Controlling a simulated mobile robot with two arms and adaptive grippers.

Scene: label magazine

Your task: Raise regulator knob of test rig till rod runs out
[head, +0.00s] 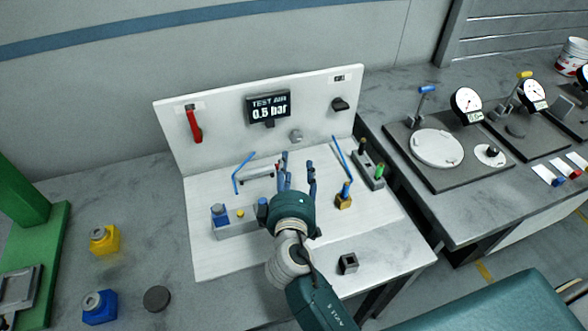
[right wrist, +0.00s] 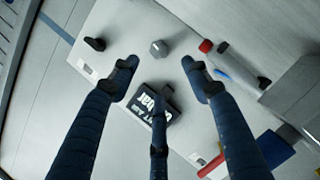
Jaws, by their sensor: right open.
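The test rig (head: 220,150) is a white board with a base plate. Its display (head: 268,106) reads "TEST AIR 0.5 bar". A grey knob (head: 296,136) sits on the board below and right of the display; it also shows in the right wrist view (right wrist: 158,48). A black knob (head: 339,103) sits at the upper right of the board. I cannot tell for sure which is the regulator knob. My right gripper (head: 297,170) is open and empty in front of the board. In the right wrist view its fingertips (right wrist: 159,66) point toward the grey knob, apart from it. The rod cannot be made out.
A red lever (head: 194,124) hangs at the board's left. Blue hoses, a grey block with a blue fitting (head: 220,215) and a brass fitting (head: 344,201) stand on the base. Yellow (head: 103,240) and blue (head: 99,307) blocks lie left. A gauge bench (head: 460,205) stands right.

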